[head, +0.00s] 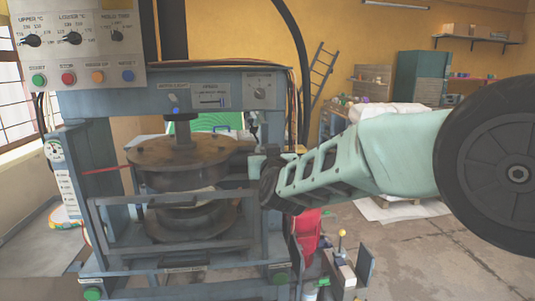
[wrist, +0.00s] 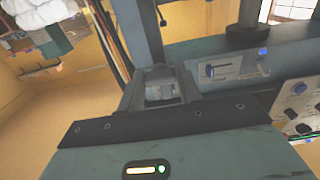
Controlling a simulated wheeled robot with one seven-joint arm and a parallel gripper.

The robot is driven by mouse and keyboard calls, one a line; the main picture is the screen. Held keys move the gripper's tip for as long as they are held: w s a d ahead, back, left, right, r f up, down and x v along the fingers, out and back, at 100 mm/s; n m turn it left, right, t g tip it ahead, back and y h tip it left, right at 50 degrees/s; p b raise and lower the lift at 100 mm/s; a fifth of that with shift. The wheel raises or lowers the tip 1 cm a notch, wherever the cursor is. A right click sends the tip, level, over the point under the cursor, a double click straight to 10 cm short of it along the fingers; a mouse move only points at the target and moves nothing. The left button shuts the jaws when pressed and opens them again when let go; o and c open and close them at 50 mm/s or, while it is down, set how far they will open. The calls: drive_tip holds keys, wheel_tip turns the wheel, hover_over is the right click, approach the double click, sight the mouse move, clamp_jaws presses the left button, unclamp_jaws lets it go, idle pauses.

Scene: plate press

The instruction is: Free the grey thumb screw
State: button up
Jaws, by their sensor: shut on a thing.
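My gripper (head: 264,168) reaches in from the right to the right-hand upright of the plate press (head: 185,150) in the head view. In the wrist view my gripper (wrist: 160,78) is shut on a small grey piece (wrist: 160,90), which looks like the grey thumb screw. Its thread and seat are hidden, so I cannot tell how far it is screwed in. In the head view my own fingers and hand hide the screw.
The press has round plates with a front guard bar (head: 170,198) across them, left of my gripper. A control panel (head: 75,45) hangs at upper left. A red object (head: 307,232) stands below my arm. The floor at lower right is open.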

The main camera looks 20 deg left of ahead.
drive_tip(key=o, duration=1)
drive_tip(key=shift+s, duration=0.1)
drive_tip(key=b+v, duration=0.5)
drive_tip(key=v, duration=1.2)
drive_tip(key=shift+d+f, duration=0.1)
drive_tip(key=shift+d, duration=0.1)
